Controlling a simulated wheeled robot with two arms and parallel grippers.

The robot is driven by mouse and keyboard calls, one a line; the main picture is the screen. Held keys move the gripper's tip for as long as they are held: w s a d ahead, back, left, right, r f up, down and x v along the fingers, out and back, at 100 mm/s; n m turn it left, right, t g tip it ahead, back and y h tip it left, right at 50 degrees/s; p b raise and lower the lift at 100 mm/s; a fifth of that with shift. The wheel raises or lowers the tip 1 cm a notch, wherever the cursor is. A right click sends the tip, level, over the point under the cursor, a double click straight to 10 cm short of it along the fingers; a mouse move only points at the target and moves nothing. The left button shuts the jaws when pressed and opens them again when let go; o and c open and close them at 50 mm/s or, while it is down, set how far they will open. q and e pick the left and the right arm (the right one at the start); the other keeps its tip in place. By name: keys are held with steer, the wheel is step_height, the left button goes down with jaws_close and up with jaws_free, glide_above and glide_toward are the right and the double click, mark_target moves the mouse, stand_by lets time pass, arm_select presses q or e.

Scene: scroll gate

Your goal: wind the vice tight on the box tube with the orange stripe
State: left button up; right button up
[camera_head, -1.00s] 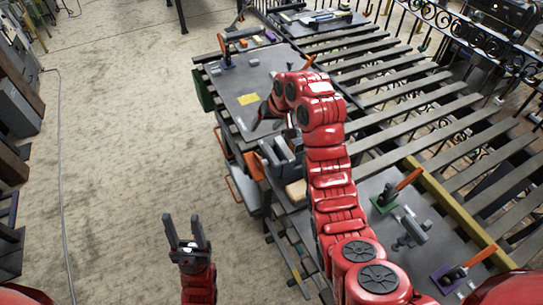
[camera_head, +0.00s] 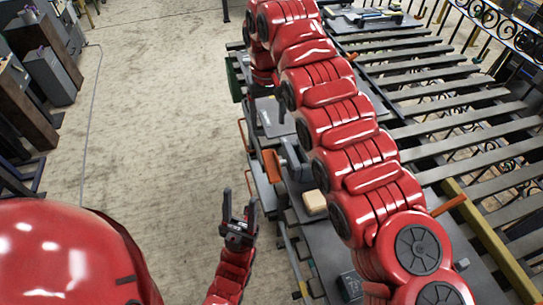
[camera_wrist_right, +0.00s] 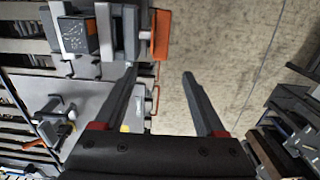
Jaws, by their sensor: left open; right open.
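The grey vice (camera_head: 291,158), with an orange handle (camera_head: 270,166), stands at the bench's left edge in the head view, partly behind my right arm. In the right wrist view the vice (camera_wrist_right: 130,32) and orange handle (camera_wrist_right: 160,35) are at the top, beyond the fingertips. A dark block with orange marks (camera_wrist_right: 77,35) is beside the vice; I cannot tell if it is the striped box tube. My right gripper (camera_wrist_right: 159,74) is open and empty, apart from the handle; my arm mostly hides it in the head view. My left gripper (camera_head: 238,205) is open and empty over the floor.
A pale wooden block (camera_head: 314,202) lies near the vice. A toggle clamp (camera_wrist_right: 52,115) is on the bench plate. The slatted bench (camera_head: 450,95) fills the right, with railings behind. Open floor (camera_head: 160,120) lies left, with cabinets at the far left.

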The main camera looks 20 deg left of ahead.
mark_target(268, 157)
step_height(268, 157, down, 14)
steer(key=p, duration=0.4)
steer(key=shift+f, duration=0.8)
jaws_close()
